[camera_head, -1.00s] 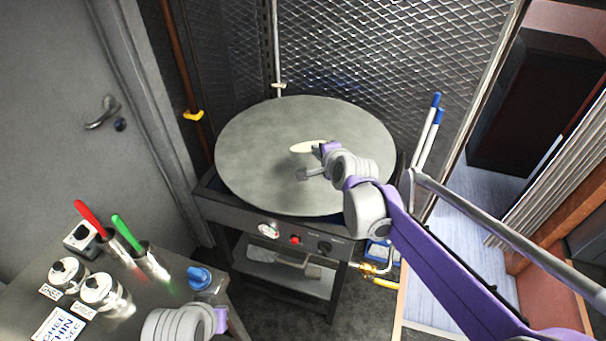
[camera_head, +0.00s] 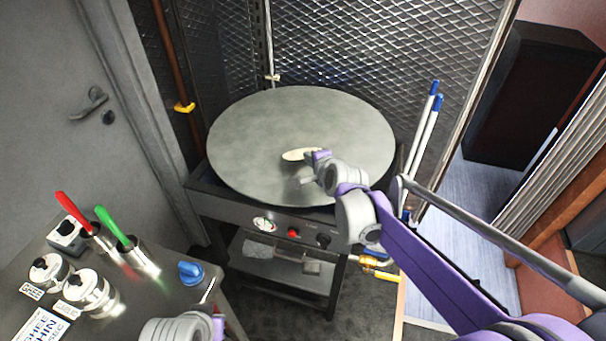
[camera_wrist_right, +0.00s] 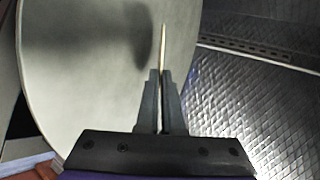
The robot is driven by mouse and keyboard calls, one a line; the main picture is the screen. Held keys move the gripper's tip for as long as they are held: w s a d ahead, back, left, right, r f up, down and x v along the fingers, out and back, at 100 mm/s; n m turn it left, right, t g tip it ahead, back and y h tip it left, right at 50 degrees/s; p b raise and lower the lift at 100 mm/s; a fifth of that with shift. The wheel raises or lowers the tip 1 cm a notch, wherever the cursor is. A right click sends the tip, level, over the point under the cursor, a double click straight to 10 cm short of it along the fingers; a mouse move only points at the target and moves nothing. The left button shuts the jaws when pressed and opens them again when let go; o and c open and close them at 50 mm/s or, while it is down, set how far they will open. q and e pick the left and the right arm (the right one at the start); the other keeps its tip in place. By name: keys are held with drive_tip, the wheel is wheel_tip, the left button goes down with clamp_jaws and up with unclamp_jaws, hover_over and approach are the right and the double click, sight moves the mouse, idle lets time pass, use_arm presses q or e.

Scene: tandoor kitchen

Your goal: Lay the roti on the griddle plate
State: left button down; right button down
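The roti (camera_head: 296,154) is a small pale disc over the middle of the large round grey griddle plate (camera_head: 250,125). My right gripper (camera_head: 314,158) is shut on the roti's near right edge. In the right wrist view the roti (camera_wrist_right: 162,42) shows edge-on as a thin strip between the closed fingers (camera_wrist_right: 161,85). The griddle plate (camera_wrist_right: 80,95) lies beside it there, with a dark shadow on it. The roti looks held just above the plate; whether its edge touches is not clear.
The griddle stands on a dark frame with front knobs (camera_head: 292,232). A steel counter (camera_head: 150,300) at lower left holds jars and holders with red-handled (camera_head: 75,212) and green-handled (camera_head: 112,225) tools. White blue-tipped rods (camera_head: 424,130) stand right of the plate. Mesh walls close the back.

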wheel_tip(320, 180, down, 2)
drive_tip(key=shift+f+b, duration=0.1)
drive_tip(key=shift+b, duration=0.35)
drive_tip(key=c, duration=1.2)
unclamp_jaws()
drive_tip(key=p+v, duration=0.3)
drive_tip(key=v, duration=0.4)
drive_tip(key=shift+w, duration=0.1)
drive_tip(key=shift+s+d+r, duration=0.15)
drive_tip(key=shift+s+r, duration=0.05)
drive_tip(key=shift+s, duration=0.3)
